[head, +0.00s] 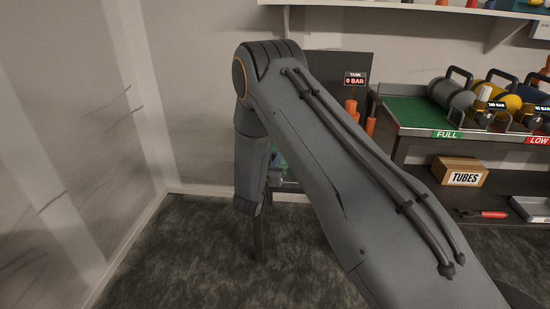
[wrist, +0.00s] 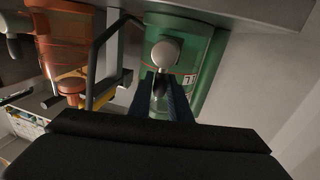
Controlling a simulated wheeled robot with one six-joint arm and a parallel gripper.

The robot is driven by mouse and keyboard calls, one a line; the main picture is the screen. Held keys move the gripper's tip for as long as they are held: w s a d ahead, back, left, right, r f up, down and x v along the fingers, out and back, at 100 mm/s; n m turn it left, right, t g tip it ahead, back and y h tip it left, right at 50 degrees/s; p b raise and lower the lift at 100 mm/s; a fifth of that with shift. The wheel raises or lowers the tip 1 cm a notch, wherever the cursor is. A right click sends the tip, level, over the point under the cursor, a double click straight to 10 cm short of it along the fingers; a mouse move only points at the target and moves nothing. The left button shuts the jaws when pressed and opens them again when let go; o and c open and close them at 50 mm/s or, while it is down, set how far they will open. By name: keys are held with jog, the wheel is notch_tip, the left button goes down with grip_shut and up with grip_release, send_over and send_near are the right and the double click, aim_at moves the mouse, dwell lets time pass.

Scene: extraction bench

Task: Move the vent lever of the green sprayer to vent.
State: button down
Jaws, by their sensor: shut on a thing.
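The green sprayer (wrist: 205,60) fills the upper middle of the wrist view. A pale round knob (wrist: 165,53), which looks like the end of its vent lever, stands in front of it. My gripper (wrist: 164,88) has its two dark fingers on either side of the lever's shaft just below the knob, shut on it. The lever's exact setting cannot be read. In the head view only a small piece of the green sprayer (head: 279,161) shows behind my arm, and the fingers are hidden.
A sign (head: 355,79) reads 0 BAR. Floor at left is clear.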

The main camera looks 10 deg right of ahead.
jog(key=n, duration=0.2)
jog(key=a+n+t, duration=0.1)
jog(key=n, duration=0.1)
jog(key=a+n, duration=0.1)
jog(key=n, duration=0.1)
jog(key=shift+w+a+f, duration=0.1)
jog(key=shift+w+f, duration=0.25)
jog(key=shift+f, duration=0.05)
jog(key=n, duration=0.2)
jog(key=a+f+n+t, duration=0.1)
jog(key=n, duration=0.1)
jog(key=n+b, duration=0.1)
jog(key=n, duration=0.1)
jog(key=shift+w+a+f+y, duration=0.25)
jog(key=shift+y, duration=0.05)
jog(key=shift+n, duration=0.4)
jog(key=shift+f, duration=0.1)
jog(key=c, duration=1.6)
grip_release()
jog(key=shift+t, duration=0.3)
jog(key=shift+c, duration=0.2)
jog(key=shift+s, duration=0.1)
jog(key=v, duration=0.7)
jog(key=shift+s+a+p, duration=0.15)
jog(key=shift+s+p, duration=0.15)
